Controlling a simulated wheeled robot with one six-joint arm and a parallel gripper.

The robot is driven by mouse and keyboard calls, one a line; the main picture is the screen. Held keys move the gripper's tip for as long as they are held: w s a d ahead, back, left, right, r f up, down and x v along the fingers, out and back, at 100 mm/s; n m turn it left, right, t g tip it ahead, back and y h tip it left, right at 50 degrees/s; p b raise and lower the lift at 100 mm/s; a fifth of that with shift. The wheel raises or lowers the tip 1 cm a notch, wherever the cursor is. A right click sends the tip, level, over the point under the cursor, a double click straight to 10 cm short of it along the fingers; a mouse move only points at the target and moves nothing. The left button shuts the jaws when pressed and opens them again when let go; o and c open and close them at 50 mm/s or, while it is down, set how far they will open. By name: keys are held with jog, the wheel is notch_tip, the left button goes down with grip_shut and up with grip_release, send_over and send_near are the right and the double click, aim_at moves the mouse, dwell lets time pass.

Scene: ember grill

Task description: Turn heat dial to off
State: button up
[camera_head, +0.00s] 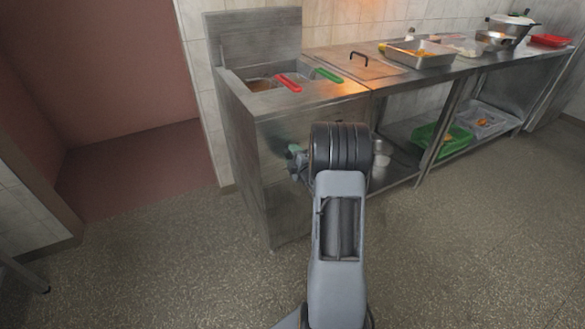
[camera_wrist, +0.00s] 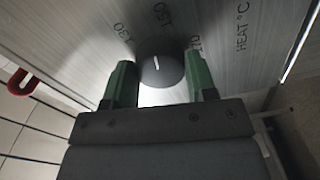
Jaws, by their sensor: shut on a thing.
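The heat dial (camera_wrist: 163,70) is a round black knob with a short white mark, set on a brushed metal panel in the wrist view. Printed numbers around it include 130 and 150, with "HEAT °C" to the right. The white mark points roughly toward 150. My gripper (camera_wrist: 159,64) has its two green fingers on either side of the dial, shut on it. In the head view, my gripper (camera_head: 294,154) is at the front of the metal fryer cabinet (camera_head: 262,200). The dial is hidden there behind my wrist.
Red (camera_head: 289,83) and green (camera_head: 328,75) handles stick out over the fryer top. A steel counter (camera_head: 390,82) with trays and pots runs to the right. A green crate (camera_head: 428,140) is on its lower shelf. The floor to the left and right is clear.

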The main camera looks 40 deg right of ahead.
jog(key=n+b, duration=1.2)
jog(key=b, duration=0.7)
jog(key=shift+f, duration=0.15)
jog(key=n, duration=0.8)
jog(key=shift+r+n, duration=0.2)
jog(key=shift+n, duration=0.1)
jog(key=o, duration=0.9)
